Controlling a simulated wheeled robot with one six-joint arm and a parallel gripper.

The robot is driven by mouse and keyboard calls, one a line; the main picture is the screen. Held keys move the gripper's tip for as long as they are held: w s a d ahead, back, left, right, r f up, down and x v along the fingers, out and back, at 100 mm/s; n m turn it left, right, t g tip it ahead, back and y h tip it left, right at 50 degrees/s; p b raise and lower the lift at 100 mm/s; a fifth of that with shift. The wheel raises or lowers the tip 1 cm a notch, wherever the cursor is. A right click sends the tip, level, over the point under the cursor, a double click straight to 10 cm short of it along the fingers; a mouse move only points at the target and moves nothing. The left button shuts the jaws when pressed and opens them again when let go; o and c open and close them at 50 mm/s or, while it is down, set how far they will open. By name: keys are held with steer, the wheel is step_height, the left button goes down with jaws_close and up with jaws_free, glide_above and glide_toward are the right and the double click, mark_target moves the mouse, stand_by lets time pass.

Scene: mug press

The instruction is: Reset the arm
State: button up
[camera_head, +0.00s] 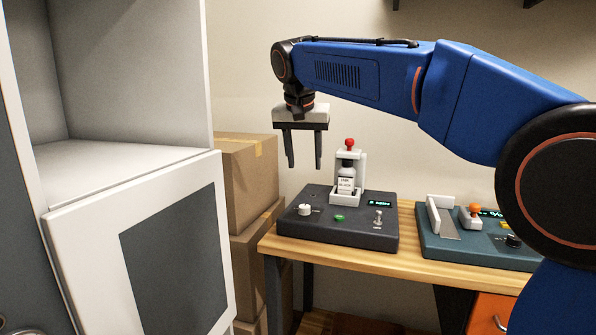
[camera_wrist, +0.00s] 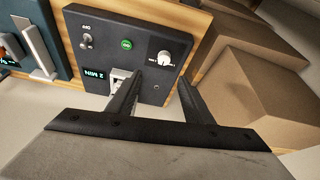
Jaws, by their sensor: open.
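My gripper (camera_head: 304,150) points down in the head view, open and empty. It hangs in the air above and a little left of the dark press machine (camera_head: 338,232). The machine stands on the wooden table (camera_head: 410,268) and carries a white press with a red knob (camera_head: 349,143). One finger partly hides the press there.
A second, teal device (camera_head: 470,247) with an orange-knobbed lever stands to the right on the table. Stacked cardboard boxes (camera_head: 247,180) are behind and left of the table. A white cabinet (camera_head: 140,245) fills the left foreground.

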steer(key=s+d+f+n, duration=0.1)
steer(key=s+d+f, duration=0.3)
steer(key=s+d, duration=0.45)
steer(key=s+d+f, duration=0.5)
steer(key=s+d, duration=0.3)
steer(key=d, duration=0.2)
steer(key=s+d+f, duration=0.4)
steer(key=s+f, duration=0.6)
steer(key=s+d+f+n+y, duration=0.1)
steer(key=s+d+f, duration=0.3)
steer(key=s+f, duration=0.6)
steer(key=shift+s, duration=0.2)
